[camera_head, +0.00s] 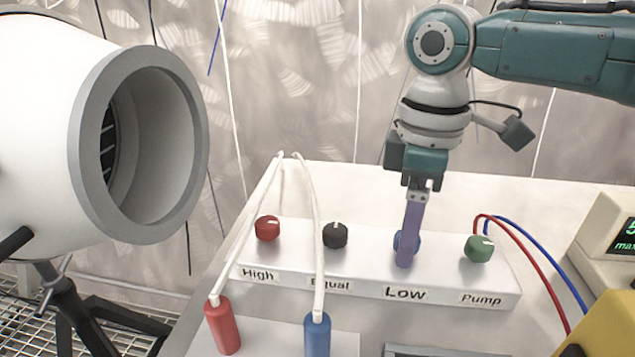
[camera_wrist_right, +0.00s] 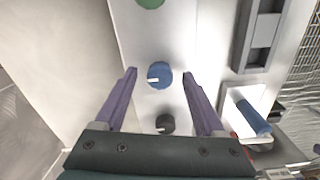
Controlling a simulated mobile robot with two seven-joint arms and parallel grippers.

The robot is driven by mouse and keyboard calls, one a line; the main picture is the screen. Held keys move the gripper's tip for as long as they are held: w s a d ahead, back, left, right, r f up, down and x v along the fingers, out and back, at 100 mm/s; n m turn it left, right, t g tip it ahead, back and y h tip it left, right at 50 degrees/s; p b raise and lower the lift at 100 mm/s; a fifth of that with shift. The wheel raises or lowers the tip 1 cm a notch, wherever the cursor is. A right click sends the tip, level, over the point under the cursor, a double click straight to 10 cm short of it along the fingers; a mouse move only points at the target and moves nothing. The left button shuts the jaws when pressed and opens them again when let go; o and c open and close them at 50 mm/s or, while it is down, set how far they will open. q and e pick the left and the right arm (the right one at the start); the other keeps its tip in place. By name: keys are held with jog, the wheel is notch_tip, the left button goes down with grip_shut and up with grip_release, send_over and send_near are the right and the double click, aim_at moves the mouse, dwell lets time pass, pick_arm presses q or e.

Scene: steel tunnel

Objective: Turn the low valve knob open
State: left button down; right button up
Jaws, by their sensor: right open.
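The low valve knob is a blue round knob (camera_head: 397,241) on a white box above the label "Low". In the head view it is mostly hidden behind the finger of my right gripper (camera_head: 404,262). In the right wrist view the blue knob (camera_wrist_right: 159,75) shows whole, with a white pointer mark toward the left. My right gripper (camera_wrist_right: 161,78) is open there, with its purple fingers on either side of the knob and visible gaps to both. Whether the fingertips reach down to the knob's height I cannot tell. My left gripper is not in view.
On the white box (camera_head: 365,283) are a red knob (camera_head: 267,228), a black knob (camera_head: 335,235) and a green knob (camera_head: 479,248). A red cylinder (camera_head: 222,327) and a blue cylinder (camera_head: 317,335) with white tubes stand in front. Red and blue wires run right of the green knob.

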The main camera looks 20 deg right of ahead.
grip_shut()
dwell(0.6)
